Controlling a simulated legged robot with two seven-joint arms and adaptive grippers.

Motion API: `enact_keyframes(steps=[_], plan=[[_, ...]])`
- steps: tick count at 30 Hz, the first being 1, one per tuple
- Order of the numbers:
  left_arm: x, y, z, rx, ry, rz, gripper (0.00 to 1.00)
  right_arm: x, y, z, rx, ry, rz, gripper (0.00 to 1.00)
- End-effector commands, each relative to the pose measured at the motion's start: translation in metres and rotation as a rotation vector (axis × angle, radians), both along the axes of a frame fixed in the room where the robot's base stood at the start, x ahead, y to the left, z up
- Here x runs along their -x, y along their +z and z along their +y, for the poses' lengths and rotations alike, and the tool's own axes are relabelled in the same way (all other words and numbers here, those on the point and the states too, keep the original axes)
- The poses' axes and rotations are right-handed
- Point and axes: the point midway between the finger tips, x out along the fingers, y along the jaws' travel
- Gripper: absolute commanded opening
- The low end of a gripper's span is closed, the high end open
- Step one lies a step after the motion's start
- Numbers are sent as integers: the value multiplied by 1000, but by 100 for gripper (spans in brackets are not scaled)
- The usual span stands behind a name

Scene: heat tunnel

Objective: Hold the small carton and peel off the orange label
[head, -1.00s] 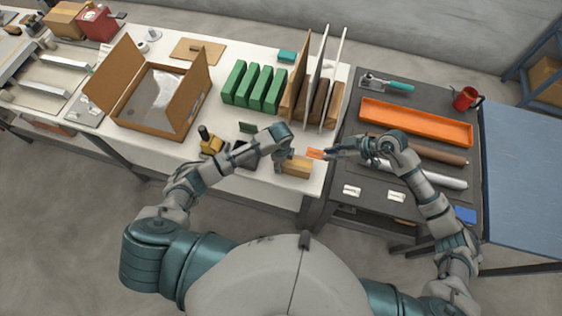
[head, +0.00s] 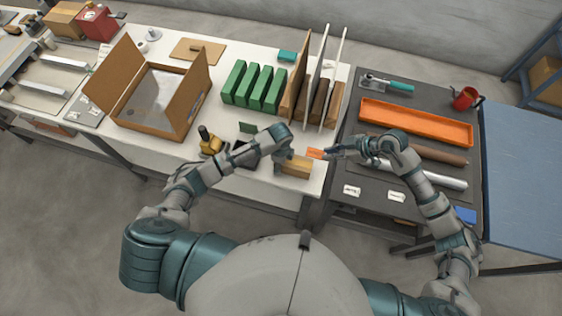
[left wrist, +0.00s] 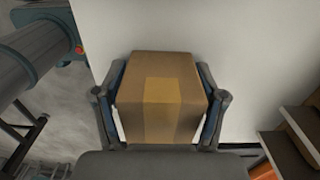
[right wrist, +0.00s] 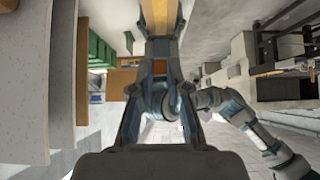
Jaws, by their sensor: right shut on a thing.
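The small carton (head: 296,167) is a brown box at the front right of the white table. My left gripper (left wrist: 161,105) is around it, with a finger on each side, and its top with a lighter tape strip faces the left wrist camera. The orange label (head: 315,153) shows at the carton's upper right in the head view. My right gripper (head: 328,153) is shut on the label, its fingers close together. I cannot tell whether the label still touches the carton.
Several green boxes (head: 253,88) and upright boards (head: 318,82) stand behind the carton. An open brown box (head: 150,113) is to the left. A dark bench with an orange tray (head: 416,122) and rollers (head: 430,150) is to the right. A yellow-black dispenser (head: 210,142) stands near my left arm.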

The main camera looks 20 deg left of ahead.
Motion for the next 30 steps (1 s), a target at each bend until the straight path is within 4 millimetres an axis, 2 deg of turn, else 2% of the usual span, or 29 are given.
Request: enact_keyframes(steps=[10,14,17,24,30], plan=[[0,2,0,1,0,-3,91,1,0,0,0,1,-1,0],[-1,10,-1,2,0,-5,91,1,0,0,0,1,-1,0],[-2,26,-1,3,0,-6,91,1,0,0,0,0,0,0],[-3,80,-1,3,-1,-7,91,1,1,0,0,1,-1,0],[-2,111,-1,2,-1,-2,91,1,0,0,0,1,-1,0]])
